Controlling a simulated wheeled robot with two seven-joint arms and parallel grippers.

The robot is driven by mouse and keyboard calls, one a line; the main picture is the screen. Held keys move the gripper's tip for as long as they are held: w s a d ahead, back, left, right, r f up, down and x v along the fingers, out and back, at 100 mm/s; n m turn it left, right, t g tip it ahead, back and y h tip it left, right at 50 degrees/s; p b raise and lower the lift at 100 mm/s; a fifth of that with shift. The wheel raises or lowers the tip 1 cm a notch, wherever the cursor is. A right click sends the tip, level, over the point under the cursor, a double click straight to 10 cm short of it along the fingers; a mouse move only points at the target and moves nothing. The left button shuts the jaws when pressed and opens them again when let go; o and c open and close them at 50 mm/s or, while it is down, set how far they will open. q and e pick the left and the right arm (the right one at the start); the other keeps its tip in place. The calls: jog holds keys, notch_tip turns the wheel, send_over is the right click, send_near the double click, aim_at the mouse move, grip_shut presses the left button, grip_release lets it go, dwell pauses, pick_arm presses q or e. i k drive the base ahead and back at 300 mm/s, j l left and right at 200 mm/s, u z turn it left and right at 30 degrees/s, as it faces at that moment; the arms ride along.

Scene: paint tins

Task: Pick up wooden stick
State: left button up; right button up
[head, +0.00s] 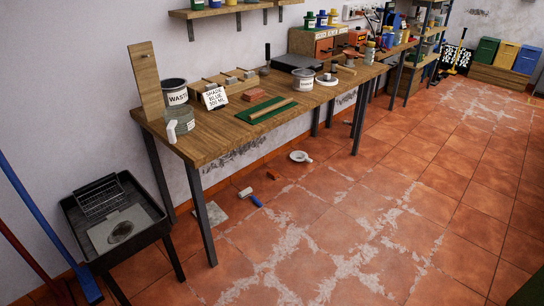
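A wooden stick (271,108) lies on a green mat (250,105) on the wooden workbench (225,139). It is light brown and thin, and lies slanted across the mat. Nothing covers it. Neither of my grippers shows in the head view, so I cannot see where they are relative to the stick.
Left of the mat stand a "WASTE" bucket (174,92), a card sign (214,97) and an upright board (146,80). Another labelled bucket (303,80) stands to the right. A black sink (118,222) is at lower left. A paint roller (249,195) lies on the tiled floor, mostly open.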

aim_at(270, 109)
jog(key=i+j+u, duration=0.1)
jog(key=i, duration=0.9)
jog(key=i+j+u, duration=0.15)
jog(key=i, duration=0.8)
